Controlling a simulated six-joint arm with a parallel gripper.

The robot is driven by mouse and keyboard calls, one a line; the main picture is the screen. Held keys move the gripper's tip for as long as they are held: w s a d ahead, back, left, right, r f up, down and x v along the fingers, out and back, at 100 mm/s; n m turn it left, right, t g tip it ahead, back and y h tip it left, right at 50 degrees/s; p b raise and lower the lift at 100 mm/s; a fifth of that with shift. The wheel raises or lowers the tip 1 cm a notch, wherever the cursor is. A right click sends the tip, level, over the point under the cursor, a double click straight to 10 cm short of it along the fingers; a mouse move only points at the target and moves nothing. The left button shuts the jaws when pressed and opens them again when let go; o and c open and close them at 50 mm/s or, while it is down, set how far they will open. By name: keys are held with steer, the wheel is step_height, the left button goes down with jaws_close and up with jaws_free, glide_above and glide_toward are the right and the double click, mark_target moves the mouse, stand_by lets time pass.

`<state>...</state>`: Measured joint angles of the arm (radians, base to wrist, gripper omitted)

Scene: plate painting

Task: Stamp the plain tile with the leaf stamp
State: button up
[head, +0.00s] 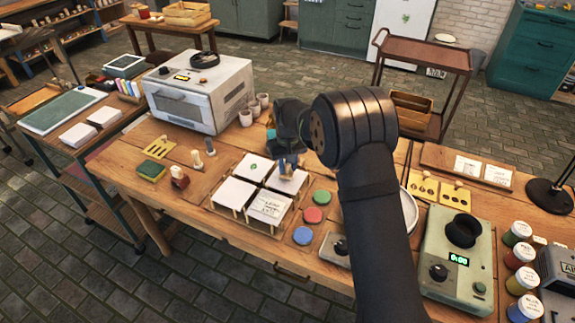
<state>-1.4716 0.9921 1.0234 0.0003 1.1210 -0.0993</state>
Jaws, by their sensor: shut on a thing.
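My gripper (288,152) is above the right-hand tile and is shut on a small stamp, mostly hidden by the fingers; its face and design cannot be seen. Four white tiles sit on a low wooden rack (238,211). The left tile (233,192) looks plain. The front tile (268,208) carries dark marks. The right tile (292,184) is partly covered by the gripper; whether it is marked or touched by the stamp cannot be told. Green (322,197), red (313,214) and blue (303,235) ink pads lie right of the rack.
A white oven (201,92) and small cups (254,107) stand behind. A green scale-like device (457,262) and paint jars (517,233) are at right. My arm hides the table's middle right.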

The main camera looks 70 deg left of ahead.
steer(key=shift+f, duration=0.6)
stand_by(1.2)
steer(key=shift+r, duration=0.1)
steer(key=shift+r, duration=3.45)
